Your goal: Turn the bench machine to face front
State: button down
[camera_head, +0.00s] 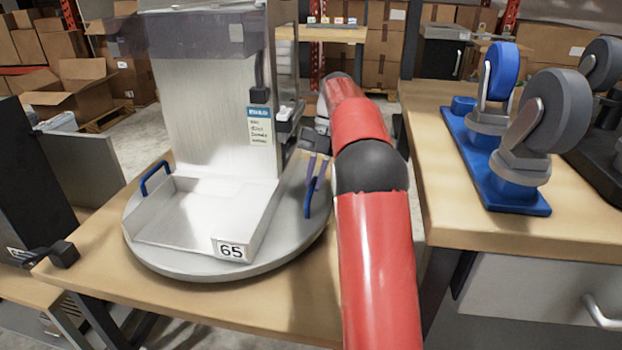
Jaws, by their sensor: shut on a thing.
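The bench machine (215,120) is a tall grey-white dispenser with a clear bin on top and a shallow tray (195,215) in front. A "65" plate (231,250) is on the tray's front edge, near its right corner. The machine stands on a round grey turntable (170,262), and its front looks towards me, angled slightly to the left. One blue handle (155,180) is at the turntable's left. A second blue handle (309,200) is at its right. My gripper (317,156) is shut on the right handle's upper part; my arm partly hides the contact.
A wooden bench (100,255) carries the turntable. A dark clamp-like part (55,256) is at its left corner. On the right, another bench (440,215) holds a blue caster (500,75) and grey casters (548,112). Boxes and shelves stand behind.

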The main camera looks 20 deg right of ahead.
jog(key=shift+w+d, duration=0.15)
dwell(0.3)
jog(key=c, duration=1.5)
grip_release()
jog(key=shift+o, duration=0.2)
